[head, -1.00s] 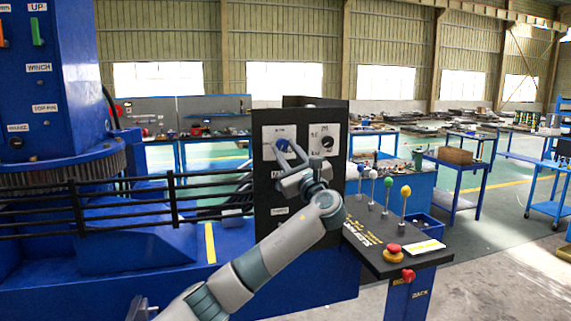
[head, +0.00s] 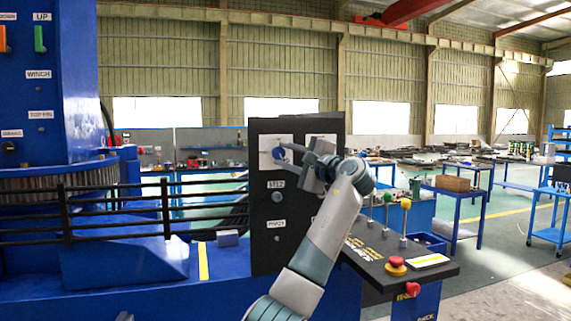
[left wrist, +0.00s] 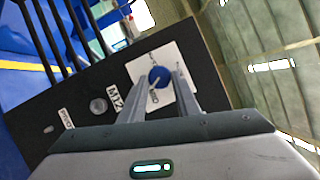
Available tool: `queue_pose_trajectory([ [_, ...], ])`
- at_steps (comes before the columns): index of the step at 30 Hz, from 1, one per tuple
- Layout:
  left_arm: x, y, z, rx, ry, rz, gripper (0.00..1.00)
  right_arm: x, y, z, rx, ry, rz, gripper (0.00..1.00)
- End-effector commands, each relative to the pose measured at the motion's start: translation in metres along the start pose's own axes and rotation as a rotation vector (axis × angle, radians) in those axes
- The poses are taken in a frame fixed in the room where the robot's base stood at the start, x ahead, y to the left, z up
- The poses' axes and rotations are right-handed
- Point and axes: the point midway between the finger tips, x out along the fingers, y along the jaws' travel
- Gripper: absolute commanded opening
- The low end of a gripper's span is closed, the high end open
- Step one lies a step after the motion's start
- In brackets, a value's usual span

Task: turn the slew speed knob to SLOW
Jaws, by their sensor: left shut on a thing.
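A blue knob (head: 279,153) sits on a white plate (head: 267,144) at the upper left of the black control panel (head: 262,215). In the left wrist view the knob (left wrist: 160,77) is between my two fingers, with a pale pointer mark on it. My left gripper (head: 284,150) is shut on the knob, its body to the right of it. The gripper also shows in the left wrist view (left wrist: 162,84). The plate's lettering is too small to read. My right gripper is out of view.
Below the knob are a grey button (head: 277,197) and small labels. A lever console with green (head: 388,197) and yellow (head: 405,205) balls and a red button (head: 397,263) stands at right. Black railings (head: 120,205) run left of the panel.

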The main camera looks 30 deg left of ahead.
Motion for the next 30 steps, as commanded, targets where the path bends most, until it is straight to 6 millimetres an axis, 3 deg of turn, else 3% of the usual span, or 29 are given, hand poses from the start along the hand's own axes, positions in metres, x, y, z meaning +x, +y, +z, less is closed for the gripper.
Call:
queue_pose_trajectory([
  [30, 0.0015, -0.008, 0.0041, -0.86, -0.002, 0.363, 0.07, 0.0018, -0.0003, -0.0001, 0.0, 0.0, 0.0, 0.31],
])
